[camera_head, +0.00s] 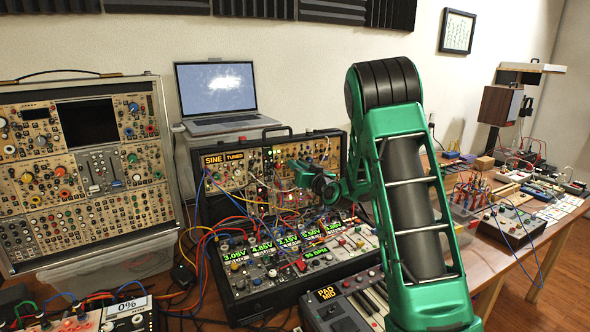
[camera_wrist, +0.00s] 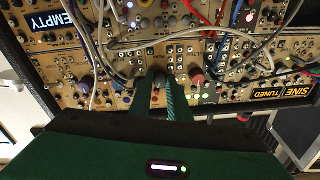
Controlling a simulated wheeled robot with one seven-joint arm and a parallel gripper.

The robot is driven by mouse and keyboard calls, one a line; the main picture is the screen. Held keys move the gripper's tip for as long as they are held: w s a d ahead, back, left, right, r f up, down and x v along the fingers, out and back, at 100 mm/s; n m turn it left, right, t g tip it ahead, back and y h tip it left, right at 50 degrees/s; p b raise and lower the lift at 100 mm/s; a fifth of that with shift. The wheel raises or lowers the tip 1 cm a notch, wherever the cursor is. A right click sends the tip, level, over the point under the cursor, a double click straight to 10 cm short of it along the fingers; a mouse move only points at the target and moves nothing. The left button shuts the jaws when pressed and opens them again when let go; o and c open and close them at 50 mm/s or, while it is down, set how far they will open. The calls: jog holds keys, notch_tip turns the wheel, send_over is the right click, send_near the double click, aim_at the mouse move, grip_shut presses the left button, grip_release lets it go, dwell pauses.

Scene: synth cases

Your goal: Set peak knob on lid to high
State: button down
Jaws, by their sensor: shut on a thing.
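The lid (camera_head: 222,213) of the open synth case stands upright behind the lower case and carries a panel of modules. Its panel fills much of the wrist view (camera_wrist: 292,72), with the SINE and TUNED displays at the right. My gripper (camera_wrist: 161,82) reaches to the panel, its two fingers close together on a small dark knob (camera_wrist: 161,75). The fingertips cover most of this knob, so its pointer and setting cannot be read. No peak or high lettering is legible. In the head view my gripper (camera_head: 293,166) is at the lid, partly hidden by my green arm.
A red knob (camera_wrist: 196,76) sits just right of the fingers. The lower case (camera_head: 275,285) with green voltage displays, a laptop (camera_head: 218,95) and a large module rack (camera_head: 85,170) stand around.

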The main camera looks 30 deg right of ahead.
jog(key=m+h, duration=0.1)
jog(key=m, duration=1.3)
jog(key=shift+a+f+g+h, duration=0.1)
jog(key=shift+a+g+h, duration=0.1)
jog(key=shift+g+h, duration=0.2)
jog(key=c, duration=1.7)
grip_release()
jog(key=shift+o, duration=0.2)
jog(key=shift+s, duration=0.15)
jog(key=s+a, duration=0.1)
jog(key=s, duration=0.9)
jog(key=shift+s+r, duration=0.2)
jog(key=shift+r, duration=0.1)
jog(key=shift+a, duration=0.1)
